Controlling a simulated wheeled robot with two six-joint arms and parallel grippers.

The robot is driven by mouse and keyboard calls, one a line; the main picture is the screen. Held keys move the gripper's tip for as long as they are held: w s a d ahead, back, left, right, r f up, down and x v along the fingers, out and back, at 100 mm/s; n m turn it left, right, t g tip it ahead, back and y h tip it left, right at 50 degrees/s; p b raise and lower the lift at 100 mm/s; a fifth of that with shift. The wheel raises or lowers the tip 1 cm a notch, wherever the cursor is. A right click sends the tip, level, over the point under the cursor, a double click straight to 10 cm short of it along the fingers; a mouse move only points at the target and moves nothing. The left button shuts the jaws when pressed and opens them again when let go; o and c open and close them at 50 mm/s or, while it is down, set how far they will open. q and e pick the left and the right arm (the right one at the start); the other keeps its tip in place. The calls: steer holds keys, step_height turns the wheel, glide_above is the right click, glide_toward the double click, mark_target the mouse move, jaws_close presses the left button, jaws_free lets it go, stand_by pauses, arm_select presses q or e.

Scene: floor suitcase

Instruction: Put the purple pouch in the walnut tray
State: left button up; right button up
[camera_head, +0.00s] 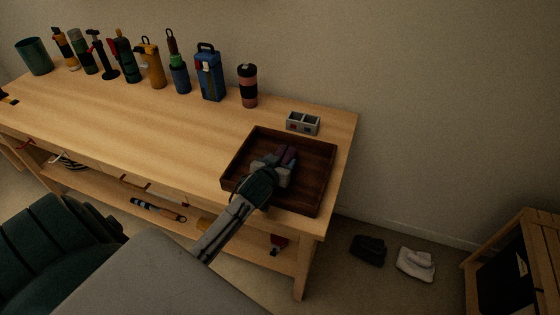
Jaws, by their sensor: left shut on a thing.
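The walnut tray (324,174) is a dark brown, low-walled square tray at the right end of the wooden workbench. My left gripper (275,170) reaches over its near-left part and is shut on the purple pouch (288,154). Only a small purple part of the pouch shows beyond the grey fingers; my gripper hides the rest. The pouch lies within the tray's outline, but I cannot tell whether it touches the tray floor. My right gripper is not in view.
A small grey two-compartment box (303,123) stands just behind the tray. Several bottles and tools line the bench's back edge, including a blue case (210,76) and a banded tumbler (248,86). The bench top (150,120) left of the tray is clear.

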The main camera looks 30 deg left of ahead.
arm_select(q)
steer(key=o, duration=1)
steer(key=shift+f, duration=0.1)
steer(key=shift+o, duration=0.2)
steer(key=shift+r, duration=0.2)
steer(key=shift+s+d, duration=0.1)
steer(key=shift+s, duration=0.3)
steer(key=b+v, duration=0.1)
steer(key=v, duration=1)
steer(key=shift+s+r, duration=0.1)
